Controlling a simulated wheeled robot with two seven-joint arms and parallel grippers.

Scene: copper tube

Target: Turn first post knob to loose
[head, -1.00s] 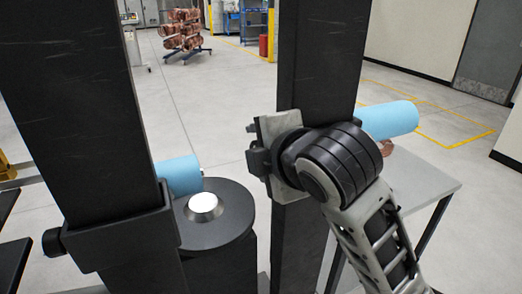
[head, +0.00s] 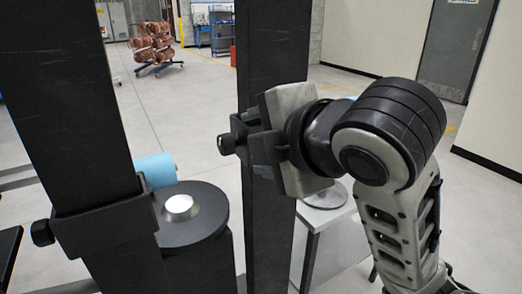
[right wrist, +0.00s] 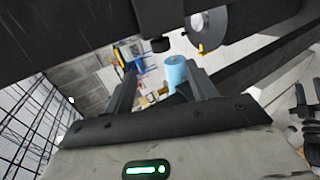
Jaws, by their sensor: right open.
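Two dark upright posts stand in front of me in the head view. The left post (head: 75,100) carries a collar with a black knob (head: 42,232) on its left side. The right post (head: 268,235) has a black knob (head: 228,144) showing at its left. My right gripper (head: 246,142) is in front of the right post, its fingers pointing left near that knob. In the right wrist view the open fingers (right wrist: 161,66) are apart, with a dark knob (right wrist: 160,44) above the gap between their tips. Contact cannot be told. My left gripper is out of view.
A black round stand with a bright centre (head: 179,204) and a blue roll (head: 156,170) are between the posts. A grey table (head: 325,215) stands behind the right post. A rack of copper coils (head: 153,42) is far back on open floor.

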